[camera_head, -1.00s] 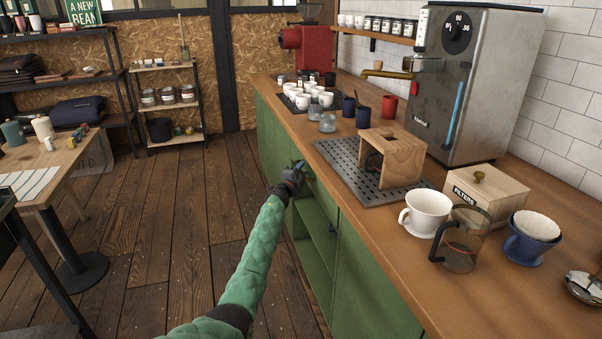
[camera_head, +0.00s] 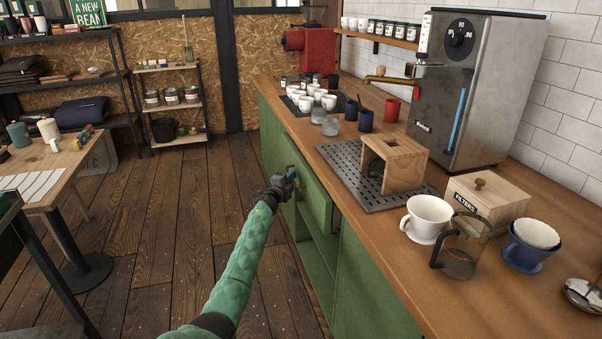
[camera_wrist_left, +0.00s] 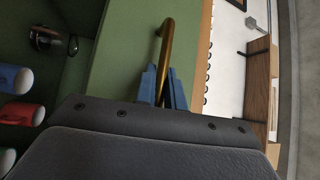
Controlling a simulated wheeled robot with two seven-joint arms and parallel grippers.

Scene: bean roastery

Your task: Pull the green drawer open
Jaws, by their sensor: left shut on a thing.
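The green drawer (camera_head: 316,206) is in the green cabinet under the wooden counter and stands partly out from the cabinet front. My left gripper (camera_head: 288,177) is at its front. In the left wrist view the blue fingers (camera_wrist_left: 160,88) are shut around the brass bar handle (camera_wrist_left: 167,52) on the green drawer front (camera_wrist_left: 122,60). The fingers hide the lower part of the handle. My right gripper is not in view.
An open shelf space (camera_head: 318,252) lies below the drawer. On the counter (camera_head: 375,238) stand a drip tray (camera_head: 350,160), a white dripper (camera_head: 428,216) and a glass server (camera_head: 462,250). The plank floor (camera_head: 150,250) left of the cabinet is clear; a table (camera_head: 60,180) stands farther left.

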